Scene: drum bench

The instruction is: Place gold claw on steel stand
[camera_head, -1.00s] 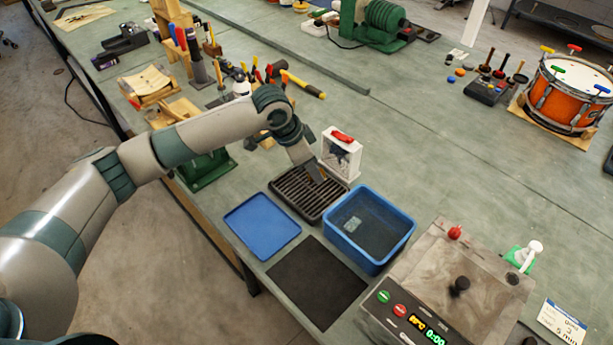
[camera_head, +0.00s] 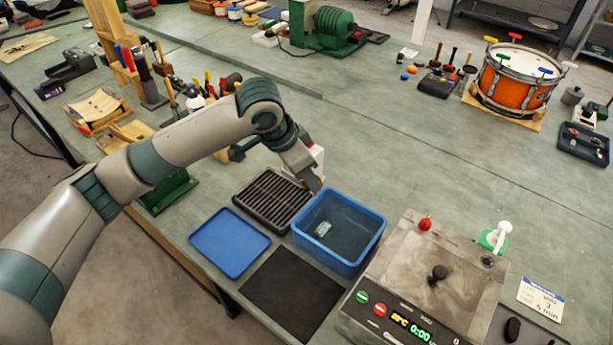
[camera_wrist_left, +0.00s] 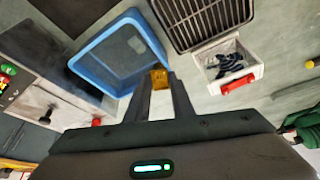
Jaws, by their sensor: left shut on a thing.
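The gold claw (camera_wrist_left: 159,78) is a small amber-gold piece between the fingertips of my left gripper (camera_wrist_left: 160,82) in the left wrist view. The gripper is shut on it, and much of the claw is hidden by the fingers. In the head view my left gripper (camera_head: 315,184) is at the back left corner of the blue basin (camera_head: 366,250), just right of the black slatted rack (camera_head: 272,199). The claw is too small to make out clearly there. I cannot pick out a steel stand with certainty. My right gripper is not in view.
A white box with a red clip (camera_wrist_left: 232,68) stands close by the rack and basin. A blue tray (camera_head: 230,243) and black mat (camera_head: 290,293) lie in front. A metal machine (camera_head: 430,275) stands right of the basin.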

